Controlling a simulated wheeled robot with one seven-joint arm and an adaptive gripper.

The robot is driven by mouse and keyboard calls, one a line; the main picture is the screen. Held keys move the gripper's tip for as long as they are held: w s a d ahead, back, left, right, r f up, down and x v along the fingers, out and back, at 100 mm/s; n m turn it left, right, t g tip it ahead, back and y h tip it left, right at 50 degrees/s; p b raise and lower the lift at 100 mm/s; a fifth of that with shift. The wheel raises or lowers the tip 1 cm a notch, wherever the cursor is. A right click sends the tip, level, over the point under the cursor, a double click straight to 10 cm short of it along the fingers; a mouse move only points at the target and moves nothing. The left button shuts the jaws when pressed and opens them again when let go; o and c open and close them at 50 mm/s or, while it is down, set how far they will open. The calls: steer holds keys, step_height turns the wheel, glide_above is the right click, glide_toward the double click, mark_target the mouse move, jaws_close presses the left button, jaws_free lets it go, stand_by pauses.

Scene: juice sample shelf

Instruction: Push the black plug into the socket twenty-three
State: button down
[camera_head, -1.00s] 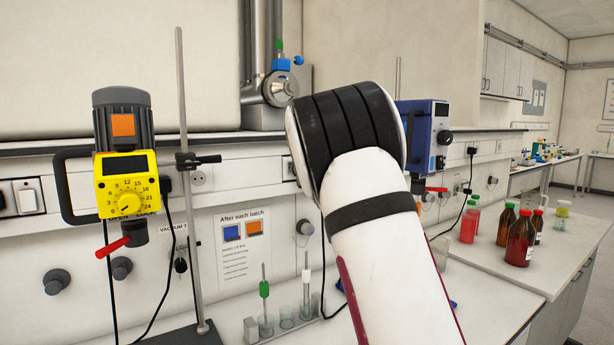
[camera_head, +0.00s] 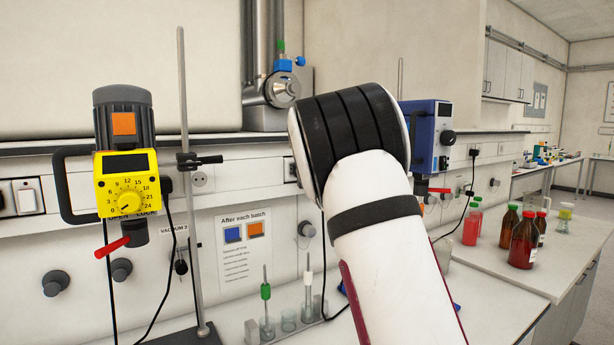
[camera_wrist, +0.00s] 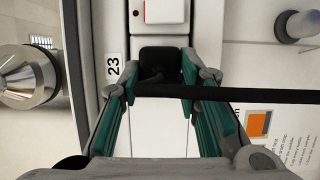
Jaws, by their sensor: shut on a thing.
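The black plug (camera_wrist: 160,60) is between the fingertips of my gripper (camera_wrist: 159,78) in the wrist view. My gripper is shut on it, with a green-lined finger on each side. A black cable (camera_wrist: 250,94) runs from the plug to the right. The plug is at the white wall trunking beside the label 23 (camera_wrist: 113,66). It covers the socket face there, so I cannot tell how far it sits in. In the head view my arm hides the gripper and the plug.
A yellow stirrer (camera_head: 128,185) hangs on a stand (camera_head: 189,200) at left. Glass tubes with a green-topped rod (camera_head: 266,292) stand on the bench below. A blue device (camera_head: 427,135) and red bottles (camera_head: 523,240) are at right. A wall knob (camera_wrist: 297,25) juts out.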

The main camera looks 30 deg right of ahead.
steer(key=shift+w+b, duration=1.1)
stand_by(0.9)
steer(key=c, duration=1.1)
jaws_free()
steer(key=s+a+f+m+g+y, duration=0.1)
steer(key=s+a+f+m+g, duration=0.3)
steer(key=s+a, duration=0.5)
steer(key=s+a+f+m+g+y, duration=0.2)
steer(key=s+a, duration=0.6)
steer(key=s, duration=1.7)
steer(key=s+a+f+m+g+y, duration=0.2)
steer(key=s+a+f+m+g, duration=0.4)
steer(key=s, duration=1.2)
steer(key=a+f+m, duration=0.2)
steer(key=a+f, duration=0.1)
steer(key=f, duration=0.1)
steer(key=shift+a+g, duration=0.3)
